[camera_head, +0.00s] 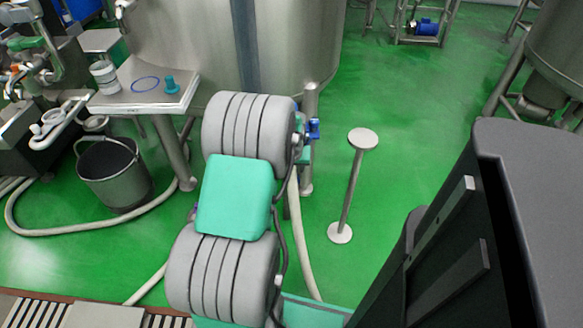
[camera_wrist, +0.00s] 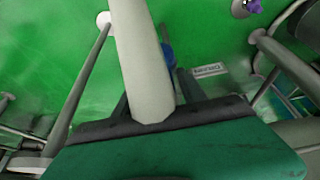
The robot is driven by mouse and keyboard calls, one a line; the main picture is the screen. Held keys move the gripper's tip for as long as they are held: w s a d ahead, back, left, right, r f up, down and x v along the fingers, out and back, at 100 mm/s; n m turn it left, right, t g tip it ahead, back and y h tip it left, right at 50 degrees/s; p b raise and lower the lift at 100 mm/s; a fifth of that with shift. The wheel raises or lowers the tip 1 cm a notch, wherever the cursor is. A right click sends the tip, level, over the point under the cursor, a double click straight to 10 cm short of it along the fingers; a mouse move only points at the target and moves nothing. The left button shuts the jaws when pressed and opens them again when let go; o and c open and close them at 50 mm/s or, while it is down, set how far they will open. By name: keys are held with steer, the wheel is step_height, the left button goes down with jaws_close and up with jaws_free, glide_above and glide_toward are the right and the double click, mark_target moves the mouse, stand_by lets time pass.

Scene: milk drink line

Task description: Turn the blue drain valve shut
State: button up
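A blue part, probably the drain valve handle (camera_head: 314,128), shows in the head view beside the tank leg, just right of my arm. In the wrist view a blue part (camera_wrist: 168,52) shows beyond my gripper (camera_wrist: 153,88), partly hidden by a pale hose or pipe (camera_wrist: 145,50). A small label (camera_wrist: 209,70), seemingly reading DRAIN, is right of it. My gripper's dark fingers are apart, one on each side of the pale pipe. I cannot tell whether they touch it or the blue part. In the head view my arm mostly hides the gripper.
The steel tank (camera_head: 180,45) stands behind my arm. A side table (camera_head: 130,95) with small items and a grey bucket (camera_head: 115,172) are at left. A thin post with a round top (camera_head: 362,138) stands at right.

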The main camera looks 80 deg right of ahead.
jaws_close()
stand_by(1.1)
